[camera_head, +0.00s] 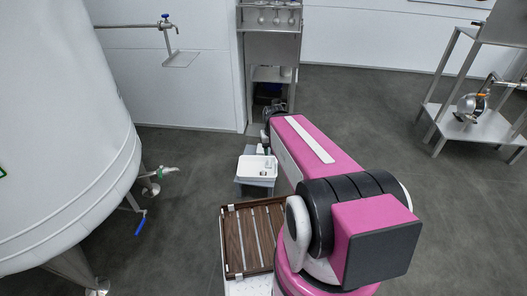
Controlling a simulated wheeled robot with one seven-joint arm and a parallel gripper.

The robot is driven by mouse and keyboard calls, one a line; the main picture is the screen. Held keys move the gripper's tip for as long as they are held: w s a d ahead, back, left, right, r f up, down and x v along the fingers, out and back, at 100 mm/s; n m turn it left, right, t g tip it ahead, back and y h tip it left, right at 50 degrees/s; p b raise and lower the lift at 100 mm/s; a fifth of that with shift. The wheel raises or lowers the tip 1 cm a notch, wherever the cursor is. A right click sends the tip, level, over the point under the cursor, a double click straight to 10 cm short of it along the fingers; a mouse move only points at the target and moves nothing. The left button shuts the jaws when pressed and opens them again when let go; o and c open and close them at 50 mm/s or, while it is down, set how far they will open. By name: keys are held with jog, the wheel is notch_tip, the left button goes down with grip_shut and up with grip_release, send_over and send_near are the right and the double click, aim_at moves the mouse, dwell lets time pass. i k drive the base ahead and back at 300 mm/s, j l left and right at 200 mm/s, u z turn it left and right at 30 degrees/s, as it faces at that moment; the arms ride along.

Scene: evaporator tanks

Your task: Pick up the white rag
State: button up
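A white rectangular item (257,166) with small dark marks on top rests on a small grey stand (256,185) in the middle of the view. It looks like a shallow tray or box, and I cannot tell whether the white rag is part of it. No rag shows clearly anywhere. My pink and black arm reaches away from me, just right of the stand. My gripper (263,149) is small at the arm's far end, close behind the white item. It is partly hidden, and its fingers are too small to read.
A slatted brown wooden tray (230,242) lies in front of the stand, partly covered by my arm. A large white tank (60,130) with a blue-handled valve fills the left. A metal shelf unit (270,48) stands behind. A metal rack (463,122) stands at right, with open floor before it.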

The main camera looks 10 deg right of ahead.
aim_at(259, 150)
jog(key=k+z, duration=0.1)
jog(key=k, duration=0.95)
jog(key=i+j, duration=0.15)
jog(key=i, duration=0.35)
jog(key=i+j+z, duration=0.1)
jog(key=i, duration=0.45)
jog(key=i+j, duration=0.15)
jog(key=i, duration=0.35)
